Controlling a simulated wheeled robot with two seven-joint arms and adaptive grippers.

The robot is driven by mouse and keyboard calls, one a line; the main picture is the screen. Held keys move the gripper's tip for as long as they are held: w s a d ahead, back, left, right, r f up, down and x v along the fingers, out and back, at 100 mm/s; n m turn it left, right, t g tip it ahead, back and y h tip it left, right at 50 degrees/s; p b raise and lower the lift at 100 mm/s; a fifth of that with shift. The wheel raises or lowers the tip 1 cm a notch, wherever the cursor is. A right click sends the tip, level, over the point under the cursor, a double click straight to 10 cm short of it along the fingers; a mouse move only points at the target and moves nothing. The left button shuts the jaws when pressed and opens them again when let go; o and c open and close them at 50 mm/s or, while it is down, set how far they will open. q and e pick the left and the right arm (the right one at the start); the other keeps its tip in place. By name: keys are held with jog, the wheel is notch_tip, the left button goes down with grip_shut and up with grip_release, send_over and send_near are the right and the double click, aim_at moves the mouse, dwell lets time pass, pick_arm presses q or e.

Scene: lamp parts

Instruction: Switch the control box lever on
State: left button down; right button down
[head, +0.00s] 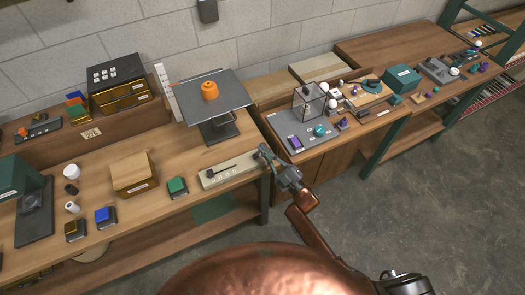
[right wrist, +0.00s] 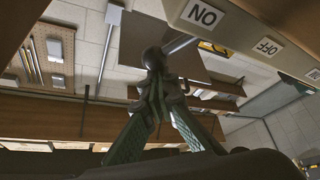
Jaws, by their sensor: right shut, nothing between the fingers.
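The control box (head: 244,171) is a long beige box lying near the front edge of the left bench. A dark lever (head: 222,168) lies along its top, with a black block at its left end. In the right wrist view the box (right wrist: 235,30) fills the upper right, with ON and OFF labels. My right gripper (head: 264,154) is at the right end of the box. It is shut and empty; its fingertips (right wrist: 155,72) meet close to a grey rod (right wrist: 181,44) by the box. I cannot tell whether they touch it. My left gripper is not in view.
A green-topped block (head: 177,186) and a cardboard box (head: 134,173) stand left of the control box. A grey stand (head: 214,105) holding an orange part (head: 210,90) rises behind it. A grey tray (head: 295,133) with small parts lies to the right. The floor in front is clear.

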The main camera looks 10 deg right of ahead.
dwell(0.5)
jog(key=shift+s+a+r+p, duration=0.1)
jog(key=shift+a+r+p, duration=0.15)
jog(key=shift+r+p, duration=0.2)
jog(key=s+d+f+p, duration=0.1)
jog(key=s+d, duration=0.2)
jog(key=s, duration=0.5)
jog(key=shift+s+d+f, duration=0.2)
jog(key=shift+s+d, duration=0.05)
jog(key=shift+s, duration=0.15)
